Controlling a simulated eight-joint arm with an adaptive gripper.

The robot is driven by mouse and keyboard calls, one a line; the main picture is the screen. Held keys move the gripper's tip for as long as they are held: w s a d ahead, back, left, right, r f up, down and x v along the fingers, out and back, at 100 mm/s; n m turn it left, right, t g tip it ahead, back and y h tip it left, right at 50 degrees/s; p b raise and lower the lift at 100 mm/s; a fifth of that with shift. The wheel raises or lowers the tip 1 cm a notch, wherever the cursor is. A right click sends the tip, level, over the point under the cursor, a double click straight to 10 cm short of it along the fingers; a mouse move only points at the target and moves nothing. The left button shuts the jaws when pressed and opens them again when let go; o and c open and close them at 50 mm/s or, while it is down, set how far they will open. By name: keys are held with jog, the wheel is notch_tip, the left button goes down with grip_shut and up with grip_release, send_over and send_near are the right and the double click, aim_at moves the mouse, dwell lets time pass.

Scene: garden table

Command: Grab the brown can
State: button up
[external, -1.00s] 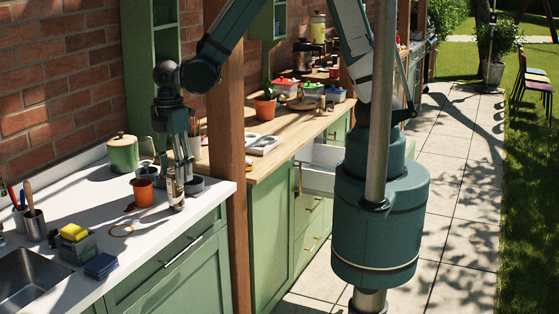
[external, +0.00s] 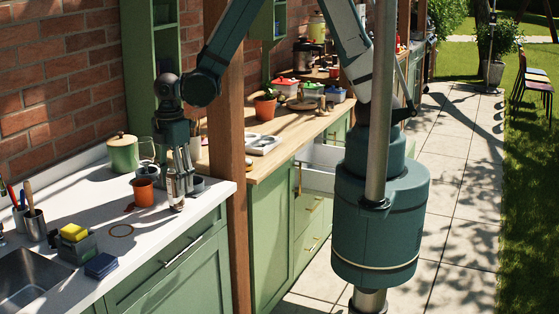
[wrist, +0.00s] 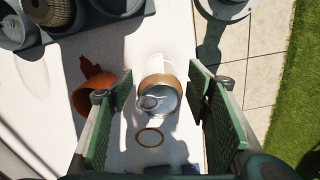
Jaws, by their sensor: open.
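The brown can (wrist: 153,82) stands on the white counter (wrist: 180,145) in the wrist view, its silver lid facing the camera and a brown band round its rim. My gripper (wrist: 160,88) is open, with one green-padded finger on each side of the can. A gap shows between the can and each pad. In the external view my gripper (external: 180,188) points down at the counter near its front right edge. Its fingers hide most of the can, and only a pale lower part (external: 177,207) shows below them.
An orange cup (external: 145,191) stands close to the left of the can. A thin ring (external: 121,230) lies on the counter nearby. A green canister (external: 123,154) and a glass jar stand behind. A wooden post (external: 224,120) rises to the right.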

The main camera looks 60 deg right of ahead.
jog(key=c, duration=1.1)
jog(key=shift+r, duration=0.2)
jog(key=shift+r, duration=4.8)
